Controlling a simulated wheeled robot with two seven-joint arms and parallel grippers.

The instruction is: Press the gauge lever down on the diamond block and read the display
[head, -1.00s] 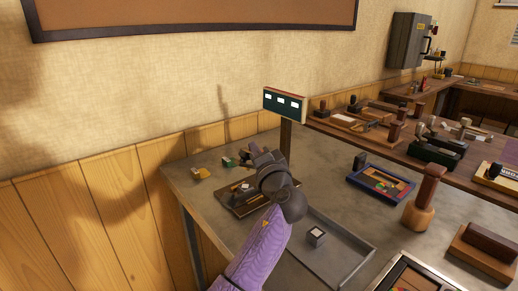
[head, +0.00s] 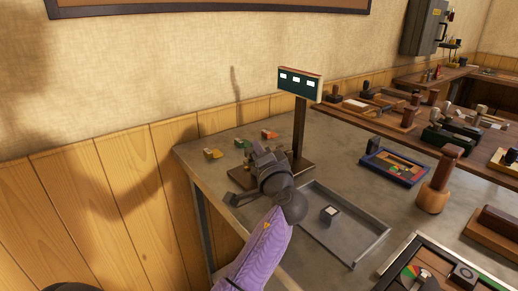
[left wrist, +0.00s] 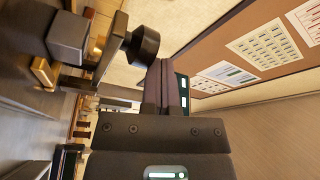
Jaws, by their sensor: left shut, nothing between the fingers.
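The gauge's display (head: 299,83) stands on a brown post with three pale windows; any reading is too small to make out. Its dark base (head: 301,172) is partly hidden by my left gripper (head: 262,156), which is over it. In the left wrist view my left gripper (left wrist: 166,85) is shut and empty. A black round knob (left wrist: 143,45) on a dark arm, seemingly the lever, shows close beside the fingertips; I cannot tell whether they touch. A small white-topped block (head: 329,212) lies in the grey tray; its marking is unreadable. My right gripper is not in view.
The grey tray (head: 373,243) lies right of my left arm. Small coloured pieces, yellow (head: 213,153) and orange (head: 268,134), lie behind the gripper. A blue-framed box (head: 394,167) and a wooden stamp (head: 438,180) stand to the right.

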